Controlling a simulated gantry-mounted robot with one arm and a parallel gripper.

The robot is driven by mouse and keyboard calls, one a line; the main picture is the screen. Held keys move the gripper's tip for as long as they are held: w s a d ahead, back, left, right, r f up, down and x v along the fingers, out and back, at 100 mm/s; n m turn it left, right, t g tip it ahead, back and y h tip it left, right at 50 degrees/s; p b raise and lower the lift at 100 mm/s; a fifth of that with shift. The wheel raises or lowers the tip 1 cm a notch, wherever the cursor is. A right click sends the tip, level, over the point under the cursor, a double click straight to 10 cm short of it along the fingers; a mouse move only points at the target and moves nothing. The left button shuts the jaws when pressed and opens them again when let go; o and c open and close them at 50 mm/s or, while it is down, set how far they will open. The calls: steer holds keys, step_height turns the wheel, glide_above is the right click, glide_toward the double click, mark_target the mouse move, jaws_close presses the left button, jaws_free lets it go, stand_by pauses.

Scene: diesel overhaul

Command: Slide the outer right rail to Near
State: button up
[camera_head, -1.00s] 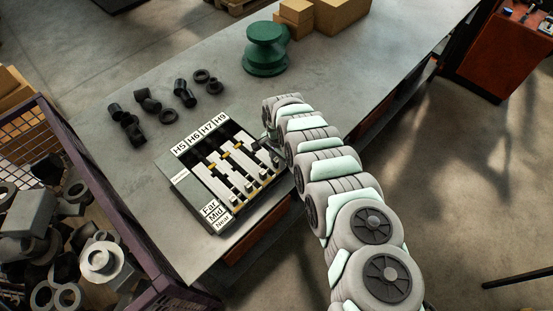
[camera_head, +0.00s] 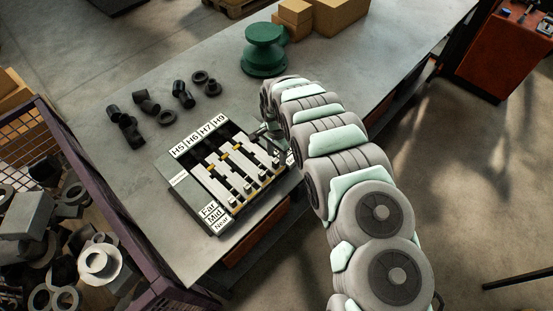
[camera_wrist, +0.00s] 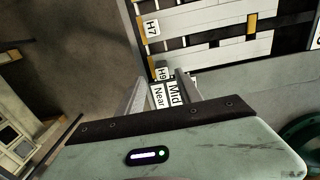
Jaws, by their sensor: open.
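The slotted fixture (camera_head: 180,185) lies on the bench with several pale rails and labels H5, H6, H7 and H9 along its back edge. Far, Mid and Near labels stand at its front left. The outer right rail (camera_head: 252,154), in the H9 column, is partly hidden by my arm. In the wrist view the H9 label (camera_wrist: 162,73) and Near and Mid labels show close to my fingers. My gripper (camera_wrist: 158,85) is open, with its two fingers apart near the H9 end of the fixture. I cannot tell whether they touch the rail.
A green spool (camera_head: 264,50) and cardboard boxes (camera_head: 325,14) stand at the back. A purple crate (camera_head: 105,205) of metal parts is at the left. The bench (camera_head: 390,35) is clear at the right back.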

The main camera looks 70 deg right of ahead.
step_height(320, 180, up, 6)
steer(key=b, duration=0.1)
stand_by(0.4)
stand_by(0.5)
